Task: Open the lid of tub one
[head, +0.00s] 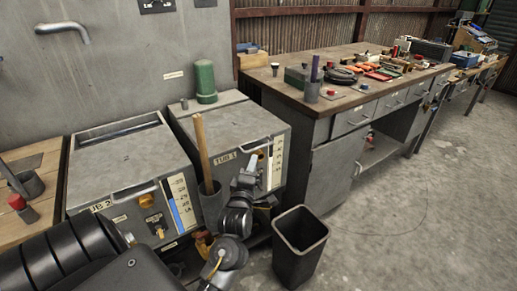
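Tub one (272,172) is a grey box labelled "TUB 1" on its front, left of the workbench. Its grey lid (228,128) lies flat on top and looks closed. A small orange-yellow part (262,153) shows at the upper front of the tub. My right gripper is not in view.
Tub 2 (120,162) stands to the left. A grey holder (211,203) with a wooden handle (202,150) is between the tubs. A green canister (205,80) stands behind the lid. A black bin (299,240) and a workbench (330,105) are right; open floor lies beyond.

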